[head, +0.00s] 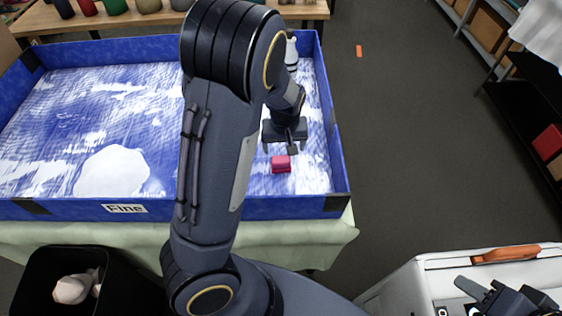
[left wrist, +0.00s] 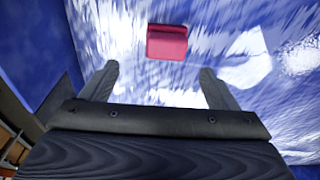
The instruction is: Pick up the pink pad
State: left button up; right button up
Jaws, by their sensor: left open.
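The pink pad (head: 281,164) is a small block lying on the blue-and-white floor of the blue tray (head: 240,207), near its right front corner. My left gripper (head: 285,148) is over the tray, just beyond the pad in the head view, open and empty. In the left wrist view the pad (left wrist: 166,42) lies past the two spread fingertips (left wrist: 160,70), between their lines and apart from them. My right gripper (head: 487,291) is partly in view at the bottom right, far from the pad; its finger opening is unclear.
The tray's raised walls surround the pad, with the right wall close by. A white patch (head: 112,172) lies on the left of the tray floor. A black bin (head: 65,300) stands at the front left. A white case (head: 440,275) with an orange handle is at the right.

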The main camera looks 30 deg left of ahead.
aim_at(281, 159)
pick_arm(q)
jog(key=f, duration=0.5)
jog(key=a+f, duration=0.1)
jog(key=f, duration=0.2)
jog(key=shift+w+a, duration=0.1)
jog(key=shift+w, duration=0.05)
jog(key=shift+r, duration=0.1)
jog(key=c, duration=1.1)
notch_tip(281, 159, up, 10)
jog(key=shift+r, duration=0.1)
